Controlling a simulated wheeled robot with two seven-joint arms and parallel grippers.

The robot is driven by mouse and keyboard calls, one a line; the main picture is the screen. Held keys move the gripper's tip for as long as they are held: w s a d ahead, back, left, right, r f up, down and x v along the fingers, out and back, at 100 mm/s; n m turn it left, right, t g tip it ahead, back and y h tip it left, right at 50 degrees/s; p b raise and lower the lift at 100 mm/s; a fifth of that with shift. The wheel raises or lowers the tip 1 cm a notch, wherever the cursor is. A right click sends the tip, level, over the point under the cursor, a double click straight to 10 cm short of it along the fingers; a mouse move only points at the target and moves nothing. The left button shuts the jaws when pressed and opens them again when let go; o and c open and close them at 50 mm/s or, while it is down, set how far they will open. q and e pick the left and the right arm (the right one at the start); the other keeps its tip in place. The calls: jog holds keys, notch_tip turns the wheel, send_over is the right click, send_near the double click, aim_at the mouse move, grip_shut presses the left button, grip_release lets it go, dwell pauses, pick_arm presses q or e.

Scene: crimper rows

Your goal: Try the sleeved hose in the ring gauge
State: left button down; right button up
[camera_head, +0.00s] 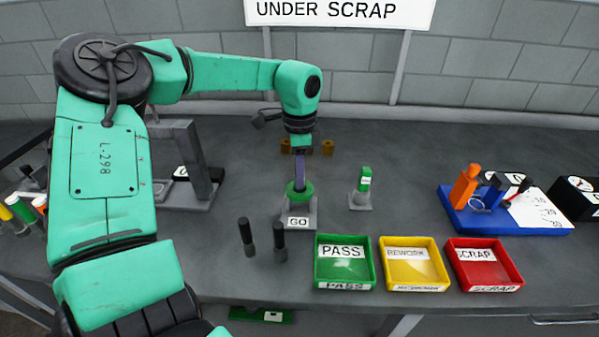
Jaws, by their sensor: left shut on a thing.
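My left gripper (300,150) points down and is shut on the upper end of an upright purple hose (300,172). The hose's lower end is at the green ring gauge (299,195), which sits on a grey stand labelled GO (298,222). The hose meets the ring's opening; I cannot tell how deep it goes, and no separate sleeve can be made out. A second, smaller green gauge (364,183) stands on a grey base to the right. My right gripper is not in view.
Green PASS (345,284), yellow REWORK (414,283) and red SCRAP (484,283) trays line the front. Two dark upright pieces (246,237) (279,241) stand left of them. A grey frame (190,160) stands at left.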

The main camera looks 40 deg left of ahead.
pick_arm(q)
jog(key=shift+f+b, duration=0.9)
jog(key=shift+f, duration=0.05)
dwell(0.4)
dwell(0.6)
jog(key=c, duration=0.6)
grip_release()
jog(key=shift+o, duration=0.2)
notch_tip(320, 180, up, 15)
jog(key=shift+f+b, duration=0.2)
jog(key=shift+b, duration=0.2)
